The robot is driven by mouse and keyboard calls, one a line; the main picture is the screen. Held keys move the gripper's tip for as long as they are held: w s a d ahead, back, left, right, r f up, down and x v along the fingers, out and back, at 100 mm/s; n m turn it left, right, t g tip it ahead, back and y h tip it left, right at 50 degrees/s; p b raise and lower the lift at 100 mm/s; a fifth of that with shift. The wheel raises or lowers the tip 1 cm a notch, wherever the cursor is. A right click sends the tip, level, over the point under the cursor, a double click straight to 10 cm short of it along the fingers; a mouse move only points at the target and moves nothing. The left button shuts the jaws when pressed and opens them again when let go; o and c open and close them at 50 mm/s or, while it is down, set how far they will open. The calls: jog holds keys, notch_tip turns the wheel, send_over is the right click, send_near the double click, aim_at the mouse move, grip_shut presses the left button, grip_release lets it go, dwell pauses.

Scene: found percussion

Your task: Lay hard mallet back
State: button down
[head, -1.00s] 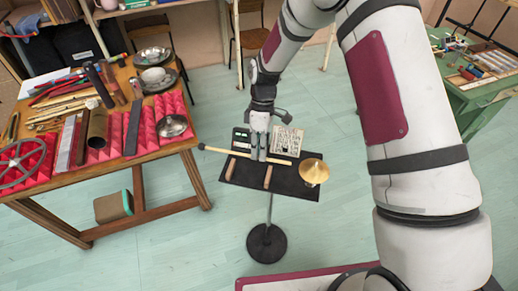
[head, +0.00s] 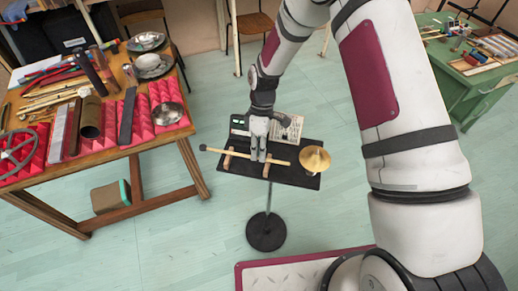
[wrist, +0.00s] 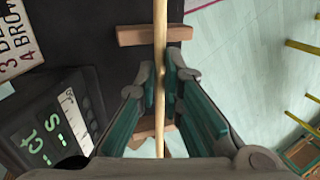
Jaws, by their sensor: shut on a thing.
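The mallet (head: 240,156) has a long pale wooden shaft and a small dark head at its left end. My gripper (head: 258,158) is shut on the middle of the shaft, above the small black stand table (head: 296,179). Two wooden rests, a left one (head: 227,161) and a right one (head: 267,166), stand on that table. The shaft lies across both rests, level or nearly so; I cannot tell whether it touches them. In the wrist view the shaft (wrist: 160,30) runs between the fingers (wrist: 165,90), crossing one rest (wrist: 140,36); the other is partly hidden.
A brass cymbal (head: 314,159) sits at the stand table's right end. A dark device with green display (head: 239,124) and a lettered card (head: 288,127) are at its back. A wooden table (head: 150,141) with pipes, bowls and red foam stands left. Floor around the stand is clear.

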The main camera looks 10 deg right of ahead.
jog(key=shift+f, duration=0.3)
dwell(0.5)
jog(key=c, duration=1.6)
grip_release()
jog(key=shift+c, duration=0.2)
jog(key=v, duration=1.2)
